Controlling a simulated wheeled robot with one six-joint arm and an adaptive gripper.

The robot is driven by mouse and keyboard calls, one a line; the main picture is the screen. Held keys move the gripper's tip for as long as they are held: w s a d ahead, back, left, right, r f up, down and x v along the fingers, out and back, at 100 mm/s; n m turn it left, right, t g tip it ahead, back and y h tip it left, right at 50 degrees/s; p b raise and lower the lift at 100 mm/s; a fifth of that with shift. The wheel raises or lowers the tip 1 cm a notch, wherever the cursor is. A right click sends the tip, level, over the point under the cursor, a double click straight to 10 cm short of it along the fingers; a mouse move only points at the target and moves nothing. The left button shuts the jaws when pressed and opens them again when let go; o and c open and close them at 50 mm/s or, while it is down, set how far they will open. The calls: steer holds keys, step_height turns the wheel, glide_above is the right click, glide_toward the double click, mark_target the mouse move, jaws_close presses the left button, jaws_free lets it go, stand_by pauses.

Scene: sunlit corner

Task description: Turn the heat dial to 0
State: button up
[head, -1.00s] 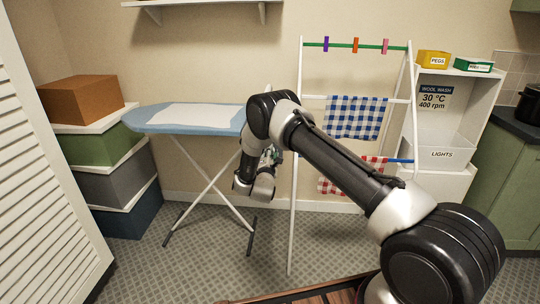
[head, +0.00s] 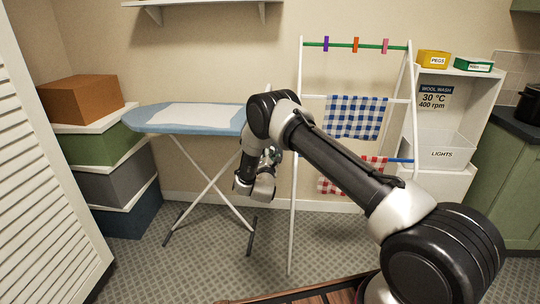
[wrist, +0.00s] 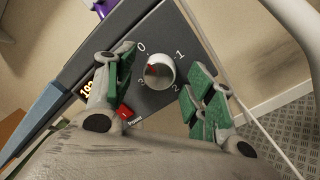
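The heat dial (wrist: 160,72) is a round silver knob on a dark grey panel (wrist: 150,103) in the wrist view. A red mark shows on its left side. Printed around it are 0 at upper left, 1 at upper right, 2 at lower right and a partly unclear figure at lower left. My gripper (wrist: 158,76) is open, with one green-padded finger left of the dial and one to its right. Gaps show between pads and dial. In the head view my arm hides the dial and most of the gripper.
The ironing board (head: 150,118) stands behind my arm. A drying rack (head: 297,200) with checked cloths stands to its right. Stacked boxes (head: 115,185) stand at left.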

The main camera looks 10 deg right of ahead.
steer(key=v, duration=1.2)
